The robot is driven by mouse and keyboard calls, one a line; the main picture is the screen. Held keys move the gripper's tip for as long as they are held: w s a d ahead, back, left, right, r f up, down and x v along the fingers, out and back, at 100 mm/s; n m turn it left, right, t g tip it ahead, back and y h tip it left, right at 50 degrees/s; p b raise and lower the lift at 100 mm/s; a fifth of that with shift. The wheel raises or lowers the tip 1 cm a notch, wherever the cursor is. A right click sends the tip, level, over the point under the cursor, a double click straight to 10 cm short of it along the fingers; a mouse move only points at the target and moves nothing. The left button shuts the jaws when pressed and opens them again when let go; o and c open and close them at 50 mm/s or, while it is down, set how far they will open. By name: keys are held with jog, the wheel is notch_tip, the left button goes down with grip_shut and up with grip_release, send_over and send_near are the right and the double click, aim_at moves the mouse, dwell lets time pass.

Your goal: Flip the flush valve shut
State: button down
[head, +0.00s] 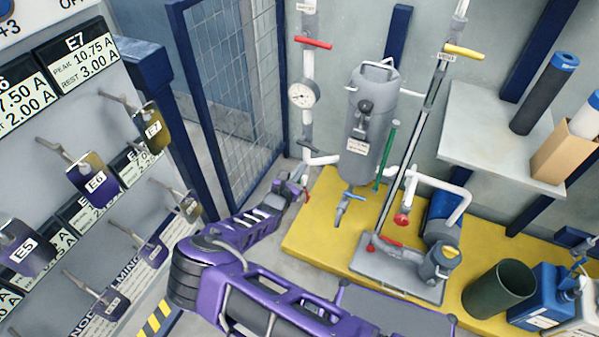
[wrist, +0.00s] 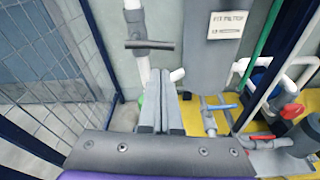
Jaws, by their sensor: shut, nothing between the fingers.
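My gripper (head: 298,180) reaches to the foot of the white pipe left of the grey filter vessel (head: 378,100). In the wrist view its two fingers (wrist: 158,78) are pressed together, empty, pointing towards the wall. Beyond the tips, a grey lever (wrist: 150,45) lies crosswise on the white pipe. A blue-handled valve (head: 347,197) hangs under the vessel; its handle (wrist: 222,107) shows right of the fingers. Other levers are red (head: 313,43), on the left pipe, and yellow (head: 463,51), at upper right. No readable label shows which is the flush valve.
A blue mesh fence (head: 232,80) stands close left of my arm. A panel with hanging tags (head: 97,182) is at far left. A pump tray (head: 400,268) and a dark green bin (head: 498,290) sit on the yellow platform (head: 318,222). A grey shelf (head: 490,125) juts out at right.

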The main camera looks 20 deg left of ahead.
aim_at(308, 147)
jog(key=w+f+b, duration=0.1)
jog(key=w, duration=0.5)
jog(key=shift+d, duration=0.15)
jog(key=shift+w+d+r+p, duration=0.15)
jog(key=shift+w+r+p, duration=0.05)
jog(key=shift+r+p, duration=0.4)
jog(key=shift+r, duration=0.1)
